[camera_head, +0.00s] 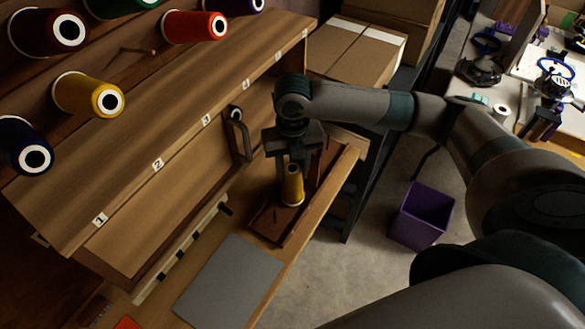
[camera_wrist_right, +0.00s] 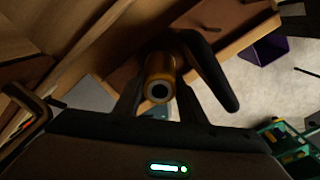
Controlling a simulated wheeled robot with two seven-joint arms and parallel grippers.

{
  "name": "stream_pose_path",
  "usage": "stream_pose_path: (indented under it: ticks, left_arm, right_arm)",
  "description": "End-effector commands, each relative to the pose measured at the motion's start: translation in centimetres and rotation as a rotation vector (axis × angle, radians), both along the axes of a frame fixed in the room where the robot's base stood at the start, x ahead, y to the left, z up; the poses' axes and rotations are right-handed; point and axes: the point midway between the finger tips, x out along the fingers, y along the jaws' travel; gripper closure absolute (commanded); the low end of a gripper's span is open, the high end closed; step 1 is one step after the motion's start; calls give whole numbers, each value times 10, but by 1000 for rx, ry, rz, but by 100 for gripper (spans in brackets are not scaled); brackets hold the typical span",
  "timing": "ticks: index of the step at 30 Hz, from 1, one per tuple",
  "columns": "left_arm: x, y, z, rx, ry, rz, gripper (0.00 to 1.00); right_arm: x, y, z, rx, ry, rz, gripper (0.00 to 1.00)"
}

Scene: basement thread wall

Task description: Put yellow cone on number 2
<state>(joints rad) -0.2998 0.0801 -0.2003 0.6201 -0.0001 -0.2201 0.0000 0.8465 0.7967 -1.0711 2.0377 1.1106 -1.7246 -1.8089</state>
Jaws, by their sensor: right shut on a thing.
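My right gripper (camera_head: 292,164) is shut on a yellow cone (camera_head: 292,190) and holds it upright over a wooden tray on the bench; I cannot tell whether its base touches the tray. In the right wrist view the cone (camera_wrist_right: 159,68) sits between the fingers (camera_wrist_right: 162,98), its dark-centred top end facing the camera. The number 2 label (camera_head: 158,164) is on the slanted wooden ledge at the left, away from the gripper. Another yellow cone (camera_head: 88,95) is on the thread wall above that ledge. My left gripper is not in view.
A navy cone (camera_head: 26,146) and a red cone (camera_head: 194,27) hang on the wall, with a bare peg (camera_head: 140,51) between the yellow and red ones. A wooden handle (camera_head: 239,137) juts from the cabinet near my gripper. A grey mat (camera_head: 228,282) and purple bin (camera_head: 422,214) are nearby.

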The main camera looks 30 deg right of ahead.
Motion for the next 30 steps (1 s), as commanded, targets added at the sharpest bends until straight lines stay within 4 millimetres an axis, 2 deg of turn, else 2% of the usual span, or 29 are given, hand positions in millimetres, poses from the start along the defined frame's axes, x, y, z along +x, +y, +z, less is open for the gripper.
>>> stream_pose_path:
  ticks: [30]
  left_arm:
    - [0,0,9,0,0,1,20]
  right_arm:
    - [0,0,0,-1,0,0,83]
